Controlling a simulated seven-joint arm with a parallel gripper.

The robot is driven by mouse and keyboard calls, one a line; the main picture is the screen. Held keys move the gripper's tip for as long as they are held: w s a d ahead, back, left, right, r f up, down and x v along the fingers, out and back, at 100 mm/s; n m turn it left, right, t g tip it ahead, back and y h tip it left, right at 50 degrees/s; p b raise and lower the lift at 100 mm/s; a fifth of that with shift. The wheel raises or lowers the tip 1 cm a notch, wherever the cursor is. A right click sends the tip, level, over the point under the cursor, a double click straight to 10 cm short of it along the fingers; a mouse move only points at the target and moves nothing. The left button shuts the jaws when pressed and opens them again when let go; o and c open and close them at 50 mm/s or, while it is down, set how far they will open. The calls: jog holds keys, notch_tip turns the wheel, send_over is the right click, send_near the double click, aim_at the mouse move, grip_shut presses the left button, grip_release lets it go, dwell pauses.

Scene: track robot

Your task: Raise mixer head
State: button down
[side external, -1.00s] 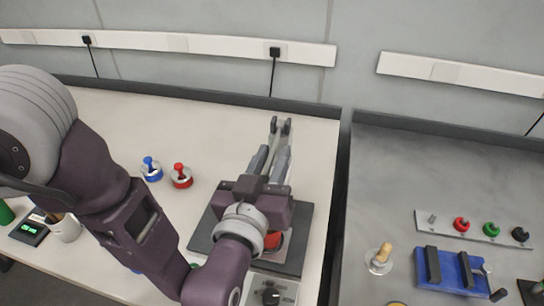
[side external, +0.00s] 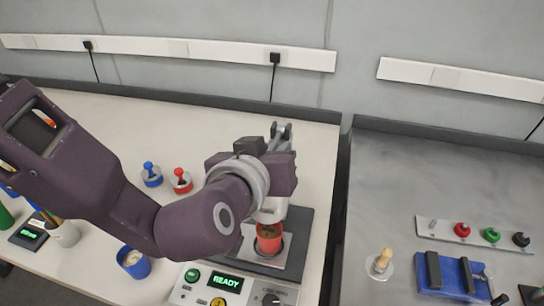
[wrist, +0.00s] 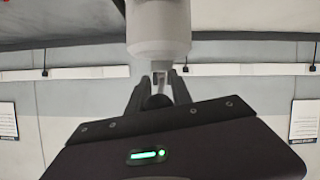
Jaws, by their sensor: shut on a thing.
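The mixer stands on a dark base plate (side external: 297,250) at the bench's right edge. A red cup (side external: 268,243) sits on its plate, and its front panel (side external: 226,283) reads READY. The pale cylinder of the mixer head (side external: 271,211) shows above the cup, below my gripper; it is large in the wrist view (wrist: 158,28). Grey hinge parts (side external: 281,131) show behind. My gripper (wrist: 159,82) is shut on a small grey part of the mixer head, between its dark fingers. In the side view my wrist hides the fingertips and most of the head.
Blue (side external: 151,174) and red (side external: 180,180) knobbed pieces stand left of the mixer. A blue cup (side external: 134,262) stands nearer the front. A separate grey table (side external: 385,205) with a blue fixture (side external: 450,275) lies to the right. The back-left bench is clear.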

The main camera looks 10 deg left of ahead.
jog(key=shift+w+r+g, duration=0.15)
jog(key=shift+r+g, duration=0.4)
jog(key=shift+g, duration=0.25)
jog(key=shift+w+r+g, duration=0.15)
jog(key=shift+r+g, duration=0.35)
jog(key=shift+g, duration=0.3)
jog(key=shift+r, duration=0.1)
jog(key=c, duration=1.2)
grip_release()
jog(key=shift+c, duration=0.2)
jog(key=v, duration=0.7)
